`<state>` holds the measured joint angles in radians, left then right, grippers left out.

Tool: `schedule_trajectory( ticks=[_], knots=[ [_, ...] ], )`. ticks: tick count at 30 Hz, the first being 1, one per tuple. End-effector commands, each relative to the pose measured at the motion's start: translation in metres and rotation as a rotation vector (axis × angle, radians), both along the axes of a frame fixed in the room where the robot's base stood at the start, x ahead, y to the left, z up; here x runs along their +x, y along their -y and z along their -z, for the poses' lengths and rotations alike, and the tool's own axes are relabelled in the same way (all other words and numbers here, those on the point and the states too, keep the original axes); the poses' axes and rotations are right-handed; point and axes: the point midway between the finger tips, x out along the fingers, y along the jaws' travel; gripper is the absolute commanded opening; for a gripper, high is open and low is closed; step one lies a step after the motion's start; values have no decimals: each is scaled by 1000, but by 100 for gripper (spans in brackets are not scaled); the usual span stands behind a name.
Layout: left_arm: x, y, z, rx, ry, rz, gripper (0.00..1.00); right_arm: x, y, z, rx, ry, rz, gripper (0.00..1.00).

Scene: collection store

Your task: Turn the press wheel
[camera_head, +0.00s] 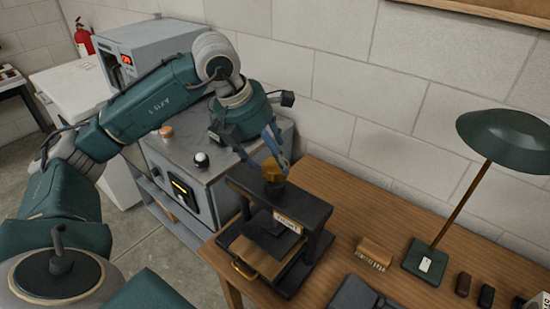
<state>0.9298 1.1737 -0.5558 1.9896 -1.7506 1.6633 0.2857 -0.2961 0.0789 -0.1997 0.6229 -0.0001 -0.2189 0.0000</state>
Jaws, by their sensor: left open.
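The press (316,218) is a dark frame standing on the wooden table, with a label on its front and a wooden board low down. A brass-coloured press wheel (273,170), like a knob, sits on top of it. My left gripper (272,162) reaches in from the upper left with its blue fingers pointing down. The fingers are open and spread on either side of the wheel. Whether they touch it I cannot tell. My right gripper is out of the view.
A grey cabinet (182,152) with a dark knob stands left of the press. A green lamp (505,137), a brush (374,254) and small dark blocks (463,284) are on the table (345,192) to the right. A block wall (350,90) rises behind.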

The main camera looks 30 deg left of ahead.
Motion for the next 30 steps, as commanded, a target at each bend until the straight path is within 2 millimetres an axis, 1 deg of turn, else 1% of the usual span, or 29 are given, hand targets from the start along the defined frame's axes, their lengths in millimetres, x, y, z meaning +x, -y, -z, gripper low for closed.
schedule_trajectory(
  ticks=[3, 7, 16, 17, 18, 20, 21, 23, 30],
  knots=[
    [6, 2, 14, 0, -2, 0, 69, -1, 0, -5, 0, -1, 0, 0],
    [9, 4, 24, 0, -1, 1, 69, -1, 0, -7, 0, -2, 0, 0],
    [11, 4, 27, 0, 1, 1, 69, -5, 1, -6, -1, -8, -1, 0],
    [11, 4, 27, 0, 1, 1, 67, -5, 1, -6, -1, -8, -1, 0],
    [11, 4, 27, 0, 1, 1, 59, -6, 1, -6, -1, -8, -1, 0],
    [11, 4, 26, 0, 1, 1, 47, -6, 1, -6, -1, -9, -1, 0],
    [11, 4, 26, 0, 2, 1, 39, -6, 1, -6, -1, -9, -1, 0],
    [11, 5, 26, -2, 3, 1, 27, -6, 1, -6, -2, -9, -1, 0],
    [11, 5, 25, -3, 5, 2, 27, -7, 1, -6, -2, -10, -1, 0]
  ],
)
